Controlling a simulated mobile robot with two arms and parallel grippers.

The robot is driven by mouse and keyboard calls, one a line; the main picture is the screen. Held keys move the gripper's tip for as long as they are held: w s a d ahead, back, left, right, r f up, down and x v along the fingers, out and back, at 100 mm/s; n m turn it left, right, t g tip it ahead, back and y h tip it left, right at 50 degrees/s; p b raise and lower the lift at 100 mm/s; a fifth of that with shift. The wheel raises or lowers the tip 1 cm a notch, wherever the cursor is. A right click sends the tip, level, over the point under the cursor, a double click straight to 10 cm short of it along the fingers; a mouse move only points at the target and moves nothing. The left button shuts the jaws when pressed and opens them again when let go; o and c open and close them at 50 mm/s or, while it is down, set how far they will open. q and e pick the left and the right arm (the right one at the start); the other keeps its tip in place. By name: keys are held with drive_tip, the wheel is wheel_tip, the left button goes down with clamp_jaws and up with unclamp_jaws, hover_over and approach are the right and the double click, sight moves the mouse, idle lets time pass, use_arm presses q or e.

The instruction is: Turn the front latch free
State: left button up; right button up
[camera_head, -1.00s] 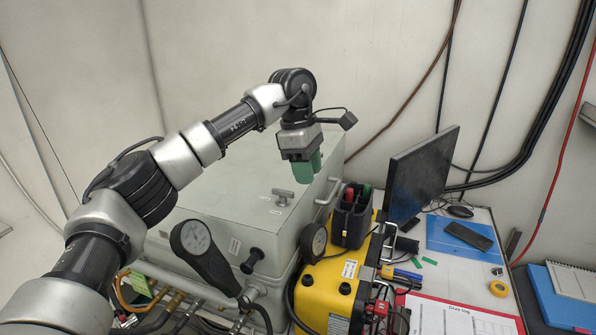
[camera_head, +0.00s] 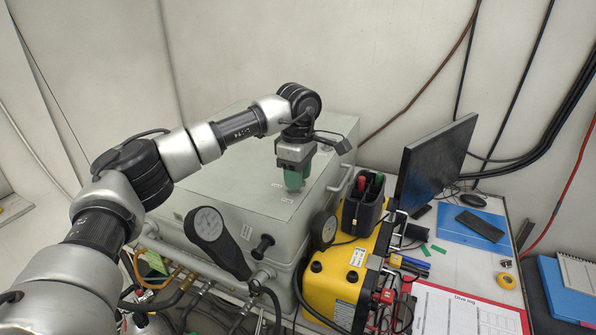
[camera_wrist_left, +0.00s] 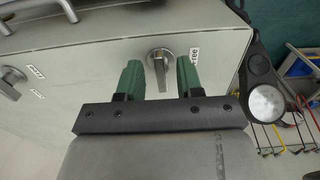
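My left gripper (camera_head: 294,186) has come down over the pale grey case lid (camera_head: 240,172). Its green fingers are open in the left wrist view (camera_wrist_left: 159,78). A silver latch (camera_wrist_left: 160,60) with a narrow handle on a round base shows between and just beyond the fingers, with a visible gap on each side. A small label reading "FREE" (camera_wrist_left: 195,53) lies to its right. A second similar latch (camera_wrist_left: 12,80) sits at the left edge, with two small labels beside it. In the head view, the gripper hides the latch beneath it. My right gripper is not in view.
A yellow unit (camera_head: 335,287) with a black bin (camera_head: 363,208) stands to the right. A monitor (camera_head: 432,165) is behind it. The lid around the gripper is mostly clear.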

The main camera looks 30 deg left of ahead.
use_arm(q)
drive_tip(key=shift+f, duration=0.1)
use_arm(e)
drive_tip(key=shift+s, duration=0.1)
use_arm(q)
clamp_jaws()
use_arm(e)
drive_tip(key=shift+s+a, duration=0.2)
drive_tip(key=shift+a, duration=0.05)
